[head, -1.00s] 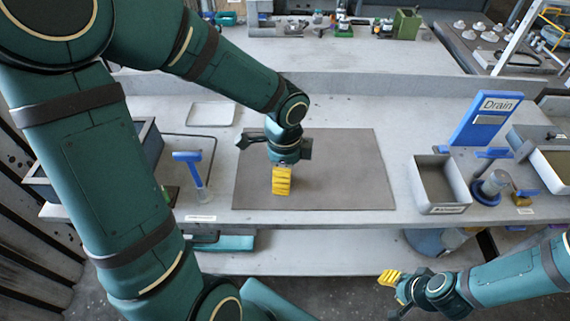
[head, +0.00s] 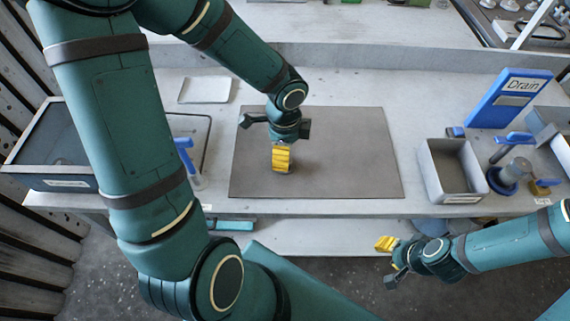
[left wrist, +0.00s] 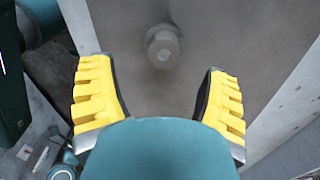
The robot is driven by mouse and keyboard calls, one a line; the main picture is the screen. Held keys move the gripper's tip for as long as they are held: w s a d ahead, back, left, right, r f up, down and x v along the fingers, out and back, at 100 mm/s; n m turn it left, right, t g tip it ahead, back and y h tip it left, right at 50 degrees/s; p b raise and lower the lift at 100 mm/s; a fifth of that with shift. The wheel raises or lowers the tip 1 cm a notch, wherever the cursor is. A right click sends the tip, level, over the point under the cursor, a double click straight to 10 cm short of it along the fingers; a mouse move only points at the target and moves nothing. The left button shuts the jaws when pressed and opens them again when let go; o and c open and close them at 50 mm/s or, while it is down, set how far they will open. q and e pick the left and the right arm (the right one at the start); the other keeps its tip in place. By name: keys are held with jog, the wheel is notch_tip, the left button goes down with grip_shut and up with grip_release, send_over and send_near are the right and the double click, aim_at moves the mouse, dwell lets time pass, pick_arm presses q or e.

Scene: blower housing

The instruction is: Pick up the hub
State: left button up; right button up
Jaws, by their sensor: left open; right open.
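The hub (left wrist: 162,47) is a small grey round piece with a pale hole in its middle. In the left wrist view it sits on the grey-brown mat (left wrist: 140,95), ahead of and between my left fingers. My left gripper (left wrist: 158,75) is open and empty, its two yellow-padded fingers apart, with the hub beyond the tips. In the head view my left gripper (head: 282,158) is over the middle of the mat and largely hides the hub. My right gripper (head: 389,260) is open and empty, in front of the bench at the lower right.
A grey bin (head: 428,178) stands right of the mat, beside a blue Drain sign (head: 508,98) and a blue-handled valve fitting (head: 510,172). A blue-handled tool (head: 187,160), a flat pale tray (head: 205,90) and a dark crate (head: 50,180) are at the left. The mat around the gripper is clear.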

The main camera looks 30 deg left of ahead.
pick_arm(q)
jog(key=shift+w+a+f+b, duration=0.15)
jog(key=shift+f+b, duration=0.35)
jog(key=shift+f, duration=1)
jog(key=shift+w+d+f+b, duration=0.1)
jog(key=shift+f+b, duration=0.4)
jog(key=shift+f, duration=0.95)
grip_shut()
